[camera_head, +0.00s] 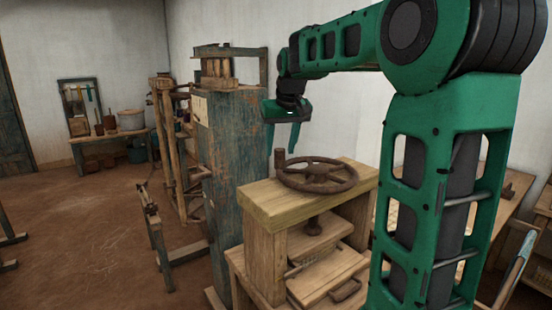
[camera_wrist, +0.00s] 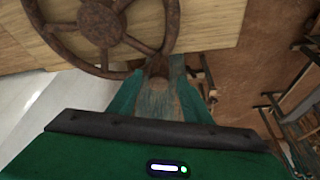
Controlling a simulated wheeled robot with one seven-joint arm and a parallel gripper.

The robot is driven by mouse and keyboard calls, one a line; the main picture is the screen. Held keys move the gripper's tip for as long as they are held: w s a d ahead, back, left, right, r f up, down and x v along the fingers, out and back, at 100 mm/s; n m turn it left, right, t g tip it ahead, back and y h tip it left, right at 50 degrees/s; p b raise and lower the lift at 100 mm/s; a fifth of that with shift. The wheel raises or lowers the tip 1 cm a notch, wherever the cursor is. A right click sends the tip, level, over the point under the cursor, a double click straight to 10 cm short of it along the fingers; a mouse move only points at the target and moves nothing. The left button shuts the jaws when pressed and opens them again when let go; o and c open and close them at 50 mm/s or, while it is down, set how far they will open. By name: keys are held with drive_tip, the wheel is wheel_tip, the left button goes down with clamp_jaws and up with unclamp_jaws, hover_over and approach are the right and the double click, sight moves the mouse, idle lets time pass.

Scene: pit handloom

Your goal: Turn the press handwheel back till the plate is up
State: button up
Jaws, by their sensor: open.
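The press handwheel (camera_head: 317,175) is a rusty spoked wheel lying flat on top of the wooden press frame (camera_head: 270,208). Its upright handle knob (camera_head: 280,159) stands at the left side of the rim. The wheel also fills the upper left of the wrist view (camera_wrist: 102,24), with the knob (camera_wrist: 158,67) in front of my fingers. My green gripper (camera_head: 282,142) is open and empty, just above the knob. Below the wheel, a dark screw (camera_head: 313,224) runs down to the wooden plate (camera_head: 312,243), above a lower board with a handle (camera_head: 345,291).
A tall weathered blue-green post (camera_head: 232,150) stands close on the left of the press. A bench with pots (camera_head: 130,120) is at the back wall. The brown floor (camera_head: 90,220) at left is mostly open.

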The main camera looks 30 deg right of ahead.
sight(279, 156)
drive_tip(key=shift+x, duration=2)
clamp_jaws()
